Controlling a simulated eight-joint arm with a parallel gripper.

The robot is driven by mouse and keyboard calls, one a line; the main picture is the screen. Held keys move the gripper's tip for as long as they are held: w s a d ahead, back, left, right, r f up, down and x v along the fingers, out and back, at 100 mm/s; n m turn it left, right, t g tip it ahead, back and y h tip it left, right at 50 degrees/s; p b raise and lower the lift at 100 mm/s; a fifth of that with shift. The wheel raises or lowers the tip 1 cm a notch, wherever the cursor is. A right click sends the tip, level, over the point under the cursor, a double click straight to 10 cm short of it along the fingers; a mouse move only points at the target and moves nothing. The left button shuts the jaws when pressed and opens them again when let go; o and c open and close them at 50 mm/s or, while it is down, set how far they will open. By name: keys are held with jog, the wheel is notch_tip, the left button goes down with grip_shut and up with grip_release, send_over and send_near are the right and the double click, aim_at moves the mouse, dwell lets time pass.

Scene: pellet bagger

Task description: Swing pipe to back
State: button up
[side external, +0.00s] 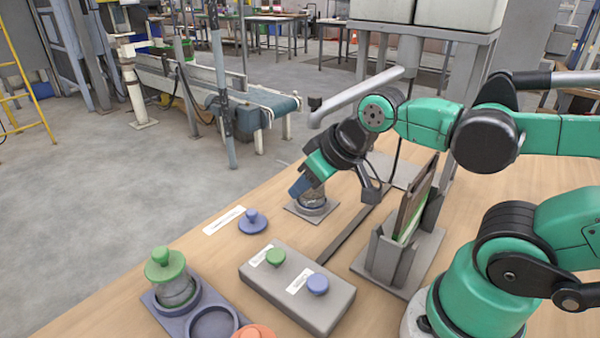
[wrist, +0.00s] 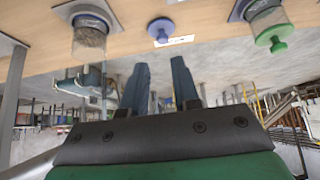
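The pipe (side external: 357,95) is a light grey tube in the side view. It slants down to the left behind my wrist, with its lower left end bent downward above the table. My gripper (side external: 300,187) points down and left, with its blue fingers in front of or beside a clear jar (side external: 316,200) on a grey plate. In the wrist view the two fingers of my gripper (wrist: 160,85) stand apart with nothing between them. I see no contact with the pipe. A pale bar at the lower left of the wrist view cannot be identified surely.
A blue lid (side external: 253,221) lies on the table (side external: 110,305). A green-lidded jar (side external: 173,280) stands in a blue-grey holder. A grey block (side external: 300,292) carries green and blue knobs. A grey rack (side external: 400,255) holds an upright panel near my arm. A conveyor (side external: 220,90) stands behind.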

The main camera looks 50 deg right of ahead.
jog(key=o, duration=0.5)
notch_tip(320, 180, up, 3)
jog(key=shift+r, duration=0.1)
jog(key=shift+c, duration=0.2)
notch_tip(320, 180, up, 16)
jog(key=r, duration=0.1)
jog(key=n+g+y, duration=0.3)
jog(key=n+g, duration=0.1)
jog(key=n, duration=0.5)
send_over(315, 95)
jog(key=s+d, duration=0.2)
notch_tip(315, 95, down, 6)
jog(key=shift+w+a+r, duration=0.1)
jog(key=shift+x, duration=2.9)
grip_shut()
